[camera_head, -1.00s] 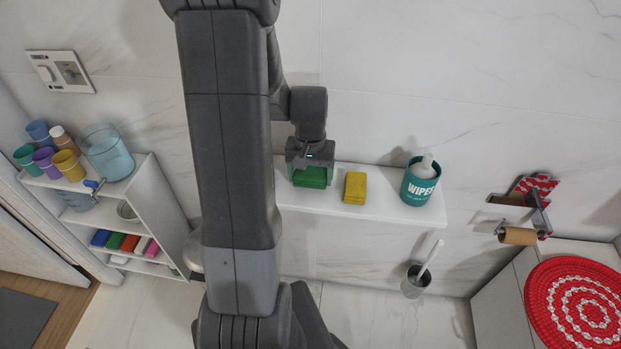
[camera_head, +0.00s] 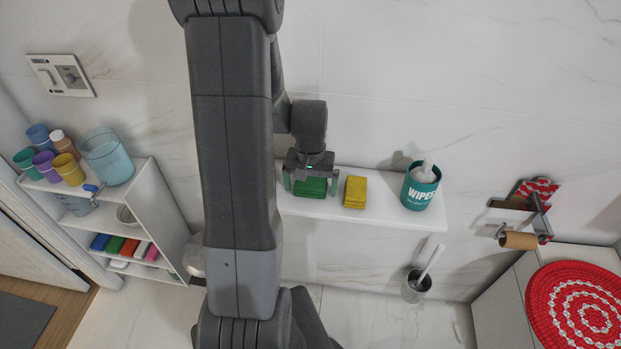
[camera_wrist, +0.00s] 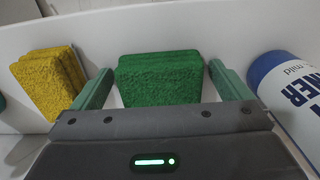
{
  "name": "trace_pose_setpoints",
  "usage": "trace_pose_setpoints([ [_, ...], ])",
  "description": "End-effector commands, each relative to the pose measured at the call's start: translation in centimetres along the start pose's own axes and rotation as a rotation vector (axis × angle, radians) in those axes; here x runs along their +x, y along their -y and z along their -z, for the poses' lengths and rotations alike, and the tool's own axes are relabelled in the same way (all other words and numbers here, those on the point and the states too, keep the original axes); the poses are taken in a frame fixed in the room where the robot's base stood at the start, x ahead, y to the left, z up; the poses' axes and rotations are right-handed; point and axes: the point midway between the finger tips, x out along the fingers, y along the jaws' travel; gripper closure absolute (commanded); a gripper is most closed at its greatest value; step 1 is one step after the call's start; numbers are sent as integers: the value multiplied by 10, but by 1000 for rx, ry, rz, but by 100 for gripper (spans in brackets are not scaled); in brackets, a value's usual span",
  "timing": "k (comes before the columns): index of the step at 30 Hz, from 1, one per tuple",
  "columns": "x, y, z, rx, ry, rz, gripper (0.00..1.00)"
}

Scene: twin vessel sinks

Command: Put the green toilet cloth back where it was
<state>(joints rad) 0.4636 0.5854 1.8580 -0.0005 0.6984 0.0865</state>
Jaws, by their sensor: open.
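The green cloth (camera_head: 311,187), a folded block, lies on the white wall shelf (camera_head: 385,212), left of the yellow cloth. It also shows in the wrist view (camera_wrist: 160,78). My gripper (camera_head: 309,182) is at the green cloth with its jaws spread wide. In the wrist view my gripper's fingers (camera_wrist: 165,82) stand on either side of the green cloth, with gaps between them and it. The cloth's lower part is hidden behind my gripper's body.
A folded yellow cloth (camera_head: 355,192) and a teal wipes tub (camera_head: 420,187) stand on the shelf to the right. In the wrist view a blue-and-white bottle (camera_wrist: 290,88) stands close beside one finger. A white rack (camera_head: 150,205) with cups is at left.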

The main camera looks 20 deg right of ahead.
Motion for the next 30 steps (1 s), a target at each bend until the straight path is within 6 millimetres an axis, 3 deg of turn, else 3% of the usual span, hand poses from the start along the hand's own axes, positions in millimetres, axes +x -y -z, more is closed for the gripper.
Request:
trace_pose_setpoints([
  [5, -15, 0, 1, 0, -4, 0, 2],
  [19, -105, 0, 1, 0, -5, 0, 2],
  [24, -120, 0, 0, 0, -2, 0, 2],
  [30, -123, 0, 0, 0, 0, 0, 2],
])
